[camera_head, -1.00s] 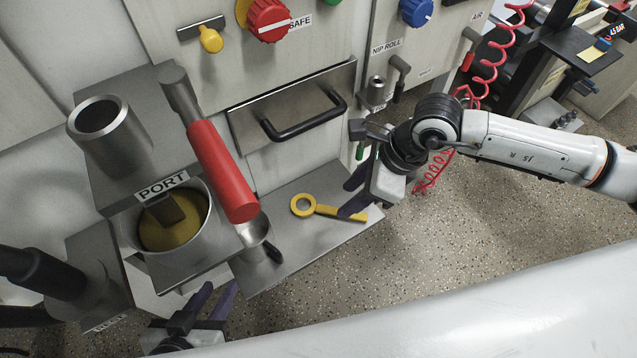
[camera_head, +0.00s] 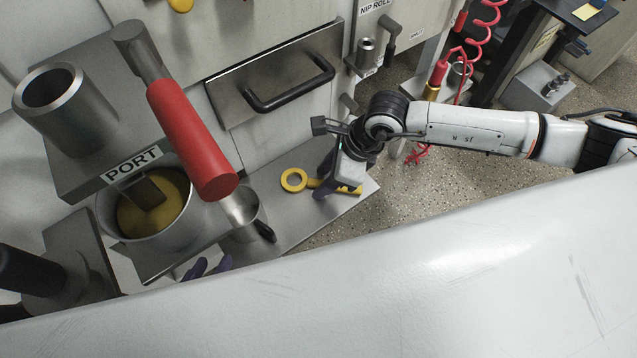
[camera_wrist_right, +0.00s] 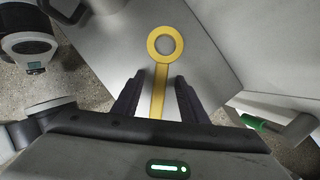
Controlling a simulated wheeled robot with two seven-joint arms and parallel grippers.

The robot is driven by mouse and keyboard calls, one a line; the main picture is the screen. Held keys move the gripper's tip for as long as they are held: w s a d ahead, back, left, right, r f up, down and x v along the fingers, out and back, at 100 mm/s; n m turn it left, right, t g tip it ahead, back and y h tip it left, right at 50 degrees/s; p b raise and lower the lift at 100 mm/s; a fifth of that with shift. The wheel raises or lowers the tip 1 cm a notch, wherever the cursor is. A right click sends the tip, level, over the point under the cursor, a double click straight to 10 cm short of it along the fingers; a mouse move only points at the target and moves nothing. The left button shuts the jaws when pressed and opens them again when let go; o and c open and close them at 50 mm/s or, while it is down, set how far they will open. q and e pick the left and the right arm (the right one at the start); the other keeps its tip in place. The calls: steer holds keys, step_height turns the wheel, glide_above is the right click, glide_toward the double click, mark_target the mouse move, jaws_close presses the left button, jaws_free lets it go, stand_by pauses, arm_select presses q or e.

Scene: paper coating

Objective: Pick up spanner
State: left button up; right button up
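The yellow spanner (camera_head: 294,180) lies on the grey metal shelf (camera_head: 300,222), its ring end pointing left in the head view. In the right wrist view the spanner (camera_wrist_right: 160,74) runs straight between the two dark fingers of my right gripper (camera_wrist_right: 160,100). Those fingers are apart, with gaps on both sides of the handle. In the head view my right gripper (camera_head: 325,184) is down at the handle and hides part of it. The fingertips of my left gripper (camera_head: 206,268) show at the lower left. The rest of it is hidden behind my white body.
A metal cup (camera_head: 243,213) with a black handle stands on the shelf left of the spanner. A red-handled tool (camera_head: 192,140) and a pot of yellow liquid (camera_head: 113,212) under the PORT label are further left. A drawer with a black handle (camera_head: 292,88) is behind.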

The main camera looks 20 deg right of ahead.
steer(key=shift+f, duration=0.15)
stand_by(0.3)
jaws_close()
